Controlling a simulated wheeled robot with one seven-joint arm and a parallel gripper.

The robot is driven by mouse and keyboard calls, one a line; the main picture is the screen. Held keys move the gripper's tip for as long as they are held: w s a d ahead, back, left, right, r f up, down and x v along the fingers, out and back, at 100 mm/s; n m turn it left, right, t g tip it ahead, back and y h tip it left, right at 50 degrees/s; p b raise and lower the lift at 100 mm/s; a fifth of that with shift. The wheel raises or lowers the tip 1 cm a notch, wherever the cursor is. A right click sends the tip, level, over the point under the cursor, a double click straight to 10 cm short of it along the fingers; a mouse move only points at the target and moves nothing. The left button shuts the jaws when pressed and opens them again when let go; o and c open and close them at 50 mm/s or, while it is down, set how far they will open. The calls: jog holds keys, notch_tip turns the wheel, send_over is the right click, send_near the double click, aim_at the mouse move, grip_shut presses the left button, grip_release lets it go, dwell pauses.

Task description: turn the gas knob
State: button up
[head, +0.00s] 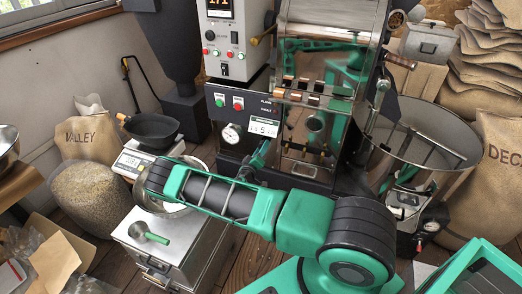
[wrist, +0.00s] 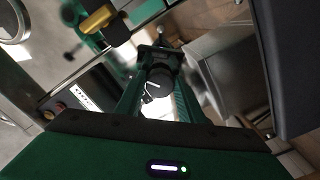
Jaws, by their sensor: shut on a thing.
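The gas knob (wrist: 160,82) is a dark round knob with a white mark on its face, seen in the wrist view between my two green fingers. My gripper (wrist: 159,98) is shut on it, one finger on each side. The white mark runs slightly tilted across the picture. In the head view my gripper (head: 264,152) reaches the front of the dark roaster base, under the small display (head: 264,128). The knob itself is hidden there behind my gripper and arm.
A pressure gauge (head: 231,133) sits left of my gripper. The round cooling bin (head: 428,158) stands to the right. A metal cabinet (head: 185,243) with a green scoop (head: 148,234) and a scale (head: 132,160) with a black pan are left. A brass-coloured handle (wrist: 98,19) shows in the wrist view.

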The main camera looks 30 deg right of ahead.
jog(key=shift+w+a+n, duration=0.25)
jog(key=shift+a+n, duration=0.05)
jog(key=shift+n, duration=0.1)
jog(key=o, duration=1)
jog(key=shift+c, duration=0.2)
jog(key=shift+o, duration=0.5)
jog(key=shift+s+d, duration=0.1)
jog(key=shift+d, duration=0.05)
jog(key=v, duration=1)
jog(key=shift+s+a, duration=0.25)
jog(key=shift+a, duration=0.05)
